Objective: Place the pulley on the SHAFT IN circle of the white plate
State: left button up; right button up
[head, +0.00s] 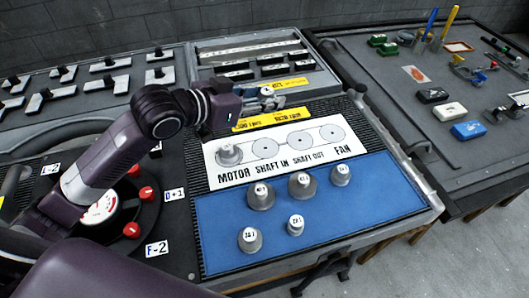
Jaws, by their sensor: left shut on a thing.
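The white plate (212,172) lies behind the blue mat and bears a row of circles joined by a line, over the words MOTOR, SHAFT IN, SHAFT OUT and FAN. A grey pulley (229,154) stands on the MOTOR circle. The SHAFT IN circle (265,147) is bare, and so are the two circles to its right. My left gripper (266,100) is behind the plate, above the yellow label strip. It is shut on a small grey piece with a white top, seemingly a pulley (267,91), partly hidden by the fingers. My right gripper is not in view.
Several labelled grey pulleys (302,185) stand on the blue mat (385,200). A tray of dark blocks (272,70) is behind my gripper. A black dial with red knobs (131,230) is at left. The right table (420,130) holds tools and blocks.

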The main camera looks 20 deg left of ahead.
pick_arm(q)
jog(key=shift+w+a+r+n+y+b, duration=0.15)
jog(key=shift+w+r+n+y, duration=0.1)
jog(key=shift+w+r, duration=0.2)
jog(key=shift+w+a+r+n+y+b, duration=0.15)
jog(key=shift+w+r+n, duration=0.15)
jog(key=shift+w, duration=0.2)
jog(key=b, duration=0.1)
send_over(265, 148)
jog(key=shift+y, duration=0.3)
notch_tip(265, 148, down, 14)
jog(key=shift+f, duration=0.25)
jog(key=shift+t, duration=0.3)
notch_tip(265, 148, down, 5)
jog(key=shift+r, duration=0.1)
jog(key=o, duration=1.2)
